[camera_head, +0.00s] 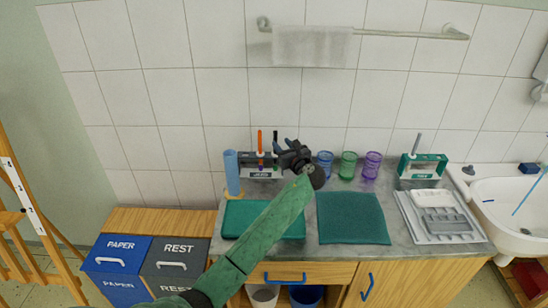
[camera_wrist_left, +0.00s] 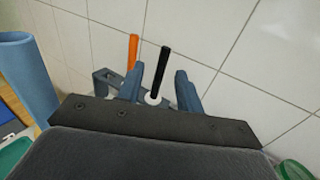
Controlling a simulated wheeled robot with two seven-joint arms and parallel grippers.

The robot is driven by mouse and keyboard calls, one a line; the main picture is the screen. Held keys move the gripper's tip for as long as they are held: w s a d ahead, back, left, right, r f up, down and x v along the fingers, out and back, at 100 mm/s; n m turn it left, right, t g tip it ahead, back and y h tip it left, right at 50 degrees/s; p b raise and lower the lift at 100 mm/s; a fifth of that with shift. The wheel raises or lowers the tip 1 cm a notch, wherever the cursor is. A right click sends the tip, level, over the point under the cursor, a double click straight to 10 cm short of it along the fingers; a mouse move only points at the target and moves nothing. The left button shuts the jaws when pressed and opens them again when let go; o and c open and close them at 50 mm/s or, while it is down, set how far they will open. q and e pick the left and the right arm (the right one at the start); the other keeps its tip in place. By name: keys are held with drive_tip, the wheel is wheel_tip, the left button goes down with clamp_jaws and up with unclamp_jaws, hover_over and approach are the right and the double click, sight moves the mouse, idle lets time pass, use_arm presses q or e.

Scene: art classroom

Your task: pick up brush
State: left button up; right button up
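A grey and white brush holder (camera_head: 262,174) stands against the tiled wall. An orange-handled brush (camera_head: 260,141) stands upright in it, and it also shows in the left wrist view (camera_wrist_left: 132,52). A black-handled brush (camera_wrist_left: 160,72) stands between my left fingers in the left wrist view, its lower part in a white ring. My left gripper (camera_head: 284,152) is at the holder, partly covering its right side. Its fingers (camera_wrist_left: 159,78) are open on either side of the black handle, with a gap showing. The orange brush is outside the left finger. My right gripper is not in view.
A blue roll (camera_head: 232,172) stands left of the holder. Blue, green and purple cups (camera_head: 348,165) stand to the right. A green holder (camera_head: 423,167) is further right. Green mats (camera_head: 352,218) lie on the grey counter (camera_head: 400,256). The white sink (camera_head: 510,215) is at far right.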

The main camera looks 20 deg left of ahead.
sight(276, 137)
use_arm(q)
drive_tip(key=shift+w+a+f, duration=0.5)
drive_tip(key=shift+w+a, duration=0.3)
drive_tip(key=shift+w, duration=0.1)
drive_tip(key=p+x, duration=0.2)
drive_tip(key=x, duration=0.2)
drive_tip(key=shift+w+d+r+p, duration=0.15)
drive_tip(key=shift+w+r+p, duration=0.15)
drive_tip(key=shift+r+p, duration=0.1)
drive_tip(key=shift+w+a+f, duration=0.2)
drive_tip(key=shift+w+a, duration=0.2)
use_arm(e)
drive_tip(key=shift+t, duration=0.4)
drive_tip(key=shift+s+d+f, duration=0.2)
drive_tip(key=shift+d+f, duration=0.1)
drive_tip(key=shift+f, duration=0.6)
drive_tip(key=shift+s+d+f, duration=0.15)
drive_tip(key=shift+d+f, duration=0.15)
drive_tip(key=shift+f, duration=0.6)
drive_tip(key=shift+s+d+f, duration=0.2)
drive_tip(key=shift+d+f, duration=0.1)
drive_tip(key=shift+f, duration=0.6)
use_arm(q)
clamp_jaws()
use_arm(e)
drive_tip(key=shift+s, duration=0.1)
